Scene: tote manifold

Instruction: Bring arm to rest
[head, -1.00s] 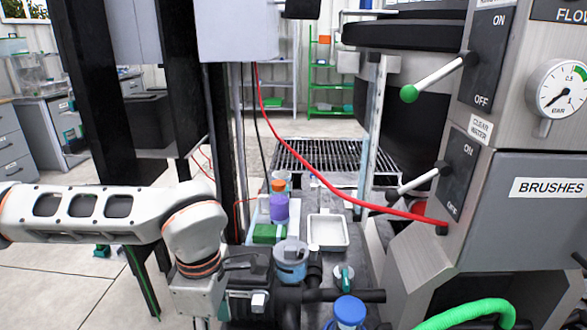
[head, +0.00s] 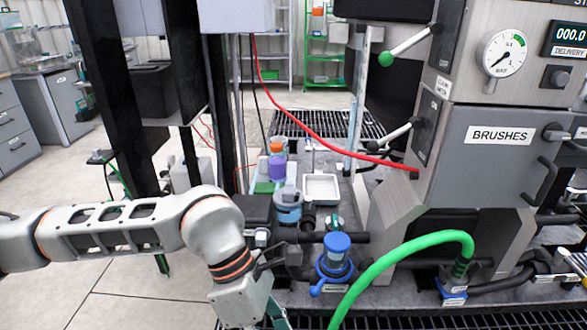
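My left arm comes in from the left edge and bends downward in front of the black pipework. My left gripper (head: 246,302) is at the bottom of the head view, left of the blue-capped valve (head: 335,256). Its fingers are largely cut off by the lower edge, so I cannot see whether they are open or hold anything. A thin teal piece (head: 279,314) shows beside it, and I cannot tell what it belongs to. My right arm and gripper are not in view.
A green hose (head: 405,248) arches right of the valve. A grey machine with a BRUSHES panel (head: 499,135) stands at the right. A white tray (head: 320,188), purple container (head: 277,166) and blue container (head: 288,206) stand behind the pipes. Black posts (head: 110,100) rise at the left.

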